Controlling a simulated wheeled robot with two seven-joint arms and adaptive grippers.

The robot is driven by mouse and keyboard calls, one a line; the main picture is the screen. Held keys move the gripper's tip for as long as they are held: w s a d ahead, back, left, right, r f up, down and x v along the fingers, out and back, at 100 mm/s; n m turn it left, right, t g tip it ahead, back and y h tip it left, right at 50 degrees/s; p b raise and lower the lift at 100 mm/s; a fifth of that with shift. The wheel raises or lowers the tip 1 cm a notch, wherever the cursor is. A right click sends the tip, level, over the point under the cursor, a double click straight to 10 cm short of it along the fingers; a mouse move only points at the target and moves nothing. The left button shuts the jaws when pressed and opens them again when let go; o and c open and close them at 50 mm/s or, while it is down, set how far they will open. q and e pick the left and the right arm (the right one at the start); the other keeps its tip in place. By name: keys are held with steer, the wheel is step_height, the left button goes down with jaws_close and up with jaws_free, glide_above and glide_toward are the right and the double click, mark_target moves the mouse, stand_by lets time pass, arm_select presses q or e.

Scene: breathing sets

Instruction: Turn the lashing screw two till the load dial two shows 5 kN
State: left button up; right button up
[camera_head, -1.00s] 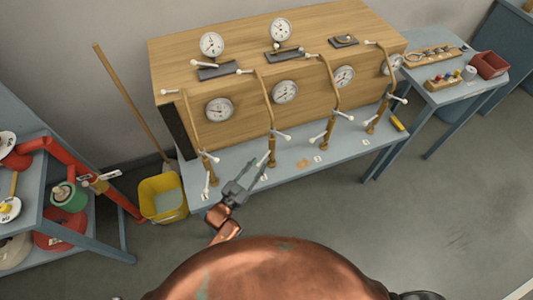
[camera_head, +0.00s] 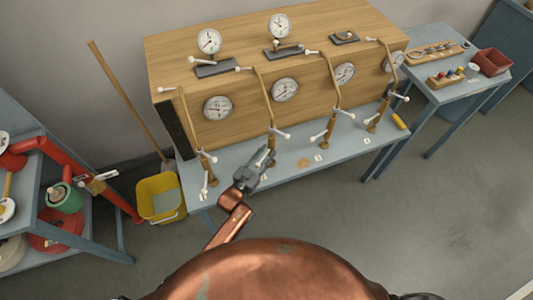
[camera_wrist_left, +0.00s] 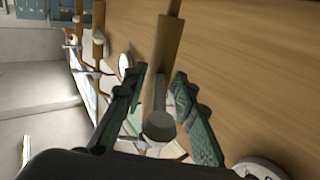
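Several brass lashing screws with white-tipped cross handles stand in a row in front of the wooden block. The second from the left, lashing screw two (camera_head: 271,144), has my left gripper (camera_head: 262,160) at its lower end. In the left wrist view my left gripper (camera_wrist_left: 160,108) is open, with a green-padded finger on each side of a brass rod (camera_wrist_left: 167,45) and its pale round knob (camera_wrist_left: 158,126). I cannot tell whether the fingers touch it. Load dial two (camera_head: 285,90) is a white round gauge on the block's front; its reading is too small to tell. My right gripper is not in view.
The wooden block (camera_head: 250,70) stands on a grey-blue bench (camera_head: 229,180). Neighbouring screws stand close on both sides. A yellow bucket (camera_head: 160,199) and a red-loaded rack are at left. A side table (camera_head: 446,95) is at right. The front floor is clear.

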arm_select(q)
steer(key=shift+c, duration=0.3)
jaws_close()
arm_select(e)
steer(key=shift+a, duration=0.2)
arm_select(q)
steer(key=shift+r, duration=0.1)
